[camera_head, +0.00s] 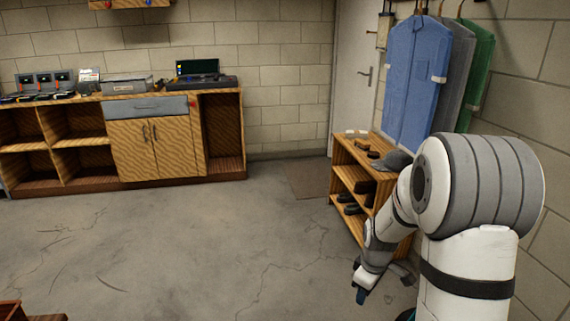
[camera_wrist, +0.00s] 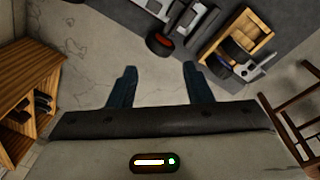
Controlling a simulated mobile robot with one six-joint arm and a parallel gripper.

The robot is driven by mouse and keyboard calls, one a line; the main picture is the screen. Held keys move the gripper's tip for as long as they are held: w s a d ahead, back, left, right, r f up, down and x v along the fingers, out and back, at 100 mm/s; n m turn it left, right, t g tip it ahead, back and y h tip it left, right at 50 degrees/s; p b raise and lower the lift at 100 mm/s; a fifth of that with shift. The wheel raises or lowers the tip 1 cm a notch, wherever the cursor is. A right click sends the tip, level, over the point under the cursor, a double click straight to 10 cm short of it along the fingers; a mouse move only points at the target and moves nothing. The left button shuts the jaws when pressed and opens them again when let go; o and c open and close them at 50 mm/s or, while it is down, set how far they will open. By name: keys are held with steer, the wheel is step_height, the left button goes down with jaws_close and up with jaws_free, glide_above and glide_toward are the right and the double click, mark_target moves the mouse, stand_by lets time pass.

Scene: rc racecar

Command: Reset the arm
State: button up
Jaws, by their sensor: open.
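My arm rises at the right of the head view and bends down toward the floor. My gripper (camera_head: 361,295) hangs low in front of the shoe shelf, and it is small there. In the wrist view my gripper (camera_wrist: 158,72) shows two dark blue fingers spread well apart. Nothing is between them but bare floor. The gripper is open and empty.
A wooden shoe shelf (camera_head: 344,144) stands close behind my arm, with hanging coats (camera_head: 415,75) above. A long cabinet (camera_head: 135,145) lines the back wall. The wrist view shows a wooden tray (camera_wrist: 236,47) and a chair-like frame (camera_wrist: 300,115). Middle floor is clear.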

steer(key=s+a+r+m+p, duration=0.2)
steer(key=s+r, duration=0.4)
steer(key=r, duration=0.4)
steer(key=s+a+r+m+p, duration=0.2)
steer(key=s+r+m+p, duration=0.2)
steer(key=r, duration=0.6)
steer(key=s+a+r+m+t+p, duration=0.1)
steer(key=s+a+r+m+p, duration=0.1)
steer(key=s+r+p, duration=0.5)
steer(key=s+r+m, duration=0.1)
steer(key=s+r, duration=0.2)
steer(key=shift+s+a, duration=0.15)
steer(key=shift+s+m, duration=0.15)
steer(key=shift+m, duration=0.15)
steer(key=shift+c, duration=0.4)
